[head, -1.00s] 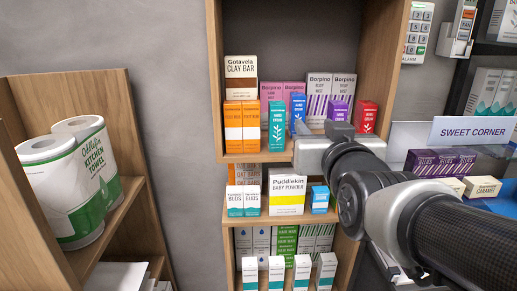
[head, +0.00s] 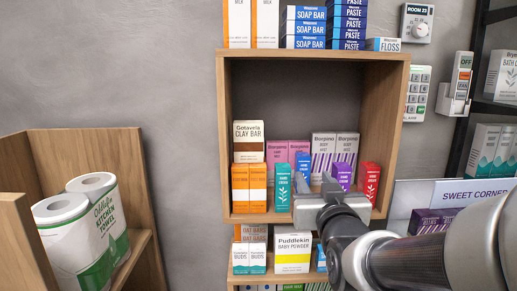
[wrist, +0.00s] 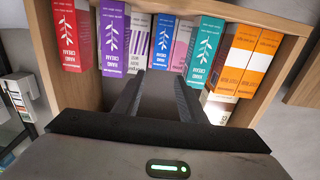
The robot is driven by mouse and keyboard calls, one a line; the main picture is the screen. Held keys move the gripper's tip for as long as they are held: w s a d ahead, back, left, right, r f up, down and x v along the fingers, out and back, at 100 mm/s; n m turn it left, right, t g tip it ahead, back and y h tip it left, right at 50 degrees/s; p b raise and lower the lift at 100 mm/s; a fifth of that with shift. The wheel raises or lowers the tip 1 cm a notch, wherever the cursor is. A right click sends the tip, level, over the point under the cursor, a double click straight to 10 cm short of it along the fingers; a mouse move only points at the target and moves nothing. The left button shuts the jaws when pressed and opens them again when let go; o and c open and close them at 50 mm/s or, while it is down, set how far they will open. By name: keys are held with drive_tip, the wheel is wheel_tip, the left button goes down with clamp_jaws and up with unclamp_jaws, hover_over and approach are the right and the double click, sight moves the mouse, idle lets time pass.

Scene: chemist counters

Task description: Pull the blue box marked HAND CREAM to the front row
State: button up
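The blue HAND CREAM box (head: 303,163) stands upright in the upper shelf compartment, between the teal box (head: 283,186) and the purple box (head: 342,176). In the head view my gripper hides part of it. In the wrist view the blue box (wrist: 162,42) shows its leaf print, slightly set back from the teal box (wrist: 205,50) and the purple box (wrist: 113,40). My gripper (head: 316,186) is in front of the shelf. In the wrist view its two fingers (wrist: 157,82) are apart and empty, pointing toward the blue box; contact cannot be told.
A red box (head: 370,182) stands to the right and orange boxes (head: 240,188) to the left. Pink and striped boxes (head: 323,152) stand behind. The shelf's wooden side walls (head: 392,130) bound the compartment.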

sight(304, 162)
drive_tip(key=w, duration=1.2)
drive_tip(key=c, duration=0.9)
drive_tip(key=shift+s, duration=0.1)
drive_tip(key=shift+s+f+b, duration=0.1)
drive_tip(key=shift+b, duration=0.2)
